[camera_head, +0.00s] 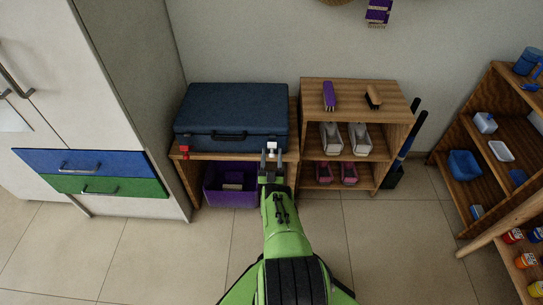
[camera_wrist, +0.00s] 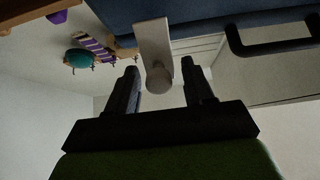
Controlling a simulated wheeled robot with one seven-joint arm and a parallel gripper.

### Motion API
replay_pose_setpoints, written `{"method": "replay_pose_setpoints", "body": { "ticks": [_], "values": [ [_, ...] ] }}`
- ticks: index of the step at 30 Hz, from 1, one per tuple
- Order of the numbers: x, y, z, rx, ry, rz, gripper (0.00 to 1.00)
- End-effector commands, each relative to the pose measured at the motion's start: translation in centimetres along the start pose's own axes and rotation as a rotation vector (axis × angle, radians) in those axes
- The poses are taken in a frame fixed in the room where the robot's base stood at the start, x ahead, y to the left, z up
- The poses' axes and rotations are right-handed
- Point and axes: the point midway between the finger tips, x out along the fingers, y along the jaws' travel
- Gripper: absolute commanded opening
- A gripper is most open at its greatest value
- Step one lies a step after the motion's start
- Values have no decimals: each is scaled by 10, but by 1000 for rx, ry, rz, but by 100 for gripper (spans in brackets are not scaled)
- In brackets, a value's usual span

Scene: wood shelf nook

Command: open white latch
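A blue suitcase (camera_head: 231,112) lies on the wooden shelf, with a black handle (camera_head: 229,135) on its front. A white latch (camera_head: 271,150) is at the right of its front and a red latch (camera_head: 184,150) at the left. My gripper (camera_head: 272,163) is at the suitcase's front, just by the white latch. In the wrist view the white latch (camera_wrist: 153,45) hangs from the blue suitcase (camera_wrist: 200,14), its rounded end between the two dark fingers of my gripper (camera_wrist: 164,83). The fingers are apart, with visible gaps on both sides of the latch end.
A purple bin (camera_head: 229,190) stands under the suitcase. A wooden shelf (camera_head: 350,93) with brushes and shoes is to the right. A white cabinet (camera_head: 75,90) with blue and green drawers is to the left. The tiled floor in front is clear.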

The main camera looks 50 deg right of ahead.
Motion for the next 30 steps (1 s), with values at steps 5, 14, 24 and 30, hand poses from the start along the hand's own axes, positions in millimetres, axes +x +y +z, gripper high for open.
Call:
{"method": "replay_pose_setpoints", "body": {
  "ticks": [5,14,24,30],
  "values": [
    [0,0,0,0,-1,0,52],
    [21,0,-28,0,-1,0,52],
    [59,0,-77,-1,0,0,52],
    [62,0,-80,-1,0,0,52]
  ]
}}
